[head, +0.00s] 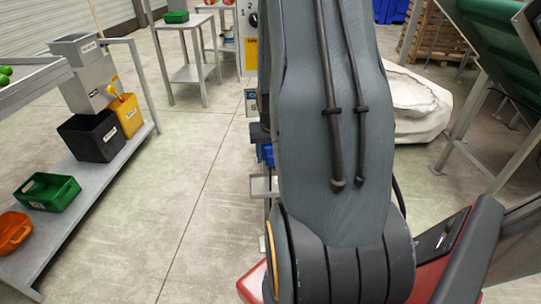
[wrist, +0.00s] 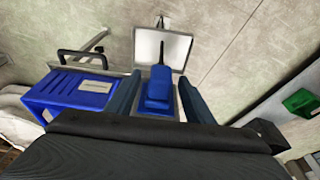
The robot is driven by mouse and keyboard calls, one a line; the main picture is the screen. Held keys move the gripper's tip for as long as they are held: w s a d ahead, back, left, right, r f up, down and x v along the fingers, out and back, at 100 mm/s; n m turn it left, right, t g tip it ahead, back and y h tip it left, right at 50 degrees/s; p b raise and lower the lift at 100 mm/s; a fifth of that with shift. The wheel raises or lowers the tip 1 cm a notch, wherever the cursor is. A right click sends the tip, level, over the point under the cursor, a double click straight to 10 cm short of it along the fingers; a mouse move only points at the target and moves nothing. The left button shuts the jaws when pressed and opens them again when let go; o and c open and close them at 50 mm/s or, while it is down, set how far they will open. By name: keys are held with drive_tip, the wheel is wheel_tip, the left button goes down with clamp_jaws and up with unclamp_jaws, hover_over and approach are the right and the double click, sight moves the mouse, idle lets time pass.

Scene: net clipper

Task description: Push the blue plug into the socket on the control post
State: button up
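In the wrist view the blue plug (wrist: 158,88), with a thin black cable or stem at its far end, sits over a light grey tray-like plate (wrist: 150,47). My gripper (wrist: 160,100) has its two dark blue fingers apart, one on each side of the plug. A gap shows at the right finger; contact at the left one is unclear. A post with a yellow label (head: 251,53) stands behind my arm, partly hidden. I cannot make out the socket.
A blue slotted box with a pale label (wrist: 72,90) lies left of my gripper in the wrist view. A grey bench (head: 75,215) with a green bin (head: 47,192), a black bin (head: 92,136) and a yellow bin (head: 127,115) stands left. The floor between is clear.

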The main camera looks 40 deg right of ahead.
drive_tip(key=v, duration=0.8)
drive_tip(key=shift+f, duration=0.1)
idle(0.5)
drive_tip(key=shift+a, duration=0.1)
